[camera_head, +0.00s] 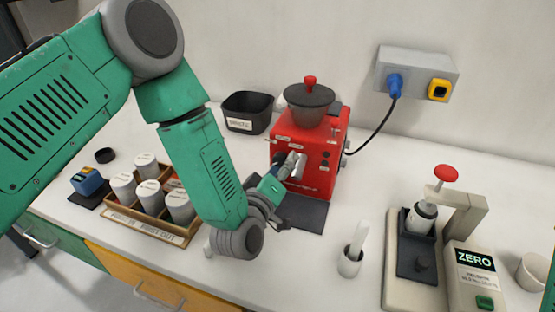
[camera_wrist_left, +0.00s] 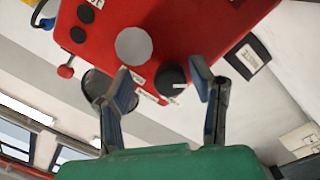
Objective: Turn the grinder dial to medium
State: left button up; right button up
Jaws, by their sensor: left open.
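The red grinder (camera_head: 322,160) stands on the white counter, with a dark hopper (camera_head: 309,97) topped by a red knob. In the left wrist view its red front (camera_wrist_left: 150,30) fills the upper middle. A round black dial (camera_wrist_left: 172,78) with a white pointer mark sits on that front, with small white labels close by. My left gripper (camera_head: 288,168) is at the grinder's front. In the wrist view its open fingers (camera_wrist_left: 160,85) stand on either side of the dial; I cannot tell whether they touch it. My right gripper is not in view.
A dark mat (camera_head: 303,213) lies before the grinder. A black bin (camera_head: 246,111) stands behind left, a wooden tray of canisters (camera_head: 150,226) left. A cable runs to the wall socket (camera_head: 417,72).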

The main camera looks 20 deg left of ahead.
aim_at(274, 154)
pick_arm(q)
jog(key=shift+w+a+f, duration=0.1)
jog(key=shift+w+a, duration=0.45)
jog(key=shift+a, duration=0.35)
jog(key=shift+s+a+f, duration=0.1)
jog(key=shift+s+a, duration=0.1)
jog(key=shift+a, duration=0.85)
jog(key=c, duration=1)
jog(key=shift+s+d, duration=0.1)
jog(key=shift+s, duration=0.05)
jog(key=shift+c, duration=0.6)
jog(key=d, duration=0.2)
jog(key=shift+w+d, duration=0.3)
jog(key=shift+d, duration=0.05)
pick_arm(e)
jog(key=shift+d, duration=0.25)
